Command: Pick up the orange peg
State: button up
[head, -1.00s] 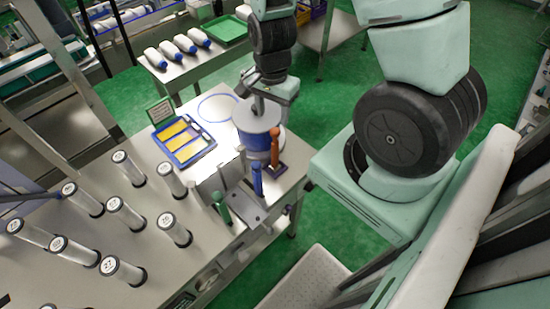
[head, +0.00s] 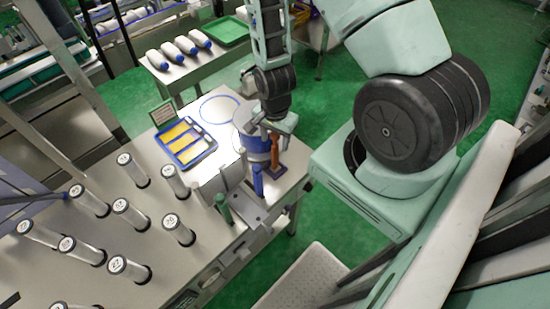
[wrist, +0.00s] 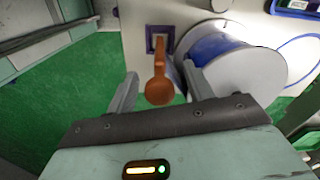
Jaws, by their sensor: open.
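The orange peg (wrist: 158,88) stands in a dark square holder (wrist: 159,36) at the table's edge. In the wrist view its round end lies between the two fingers, with a gap on each side. My gripper (wrist: 161,88) is open, and nothing is held. In the head view the peg (head: 275,151) shows below the wrist, and my gripper (head: 274,126) is close above it, its fingers partly hidden.
A blue and white spool (wrist: 225,60) stands right beside the peg. A blue peg (head: 257,181) and a green peg (head: 223,207) stand nearby on a metal fixture. Several clear numbered tubes (head: 132,170) fill the table's left part. Green floor lies beyond the edge.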

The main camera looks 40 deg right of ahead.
jog(key=shift+f, duration=0.45)
grip_shut()
jog(key=shift+r, duration=0.15)
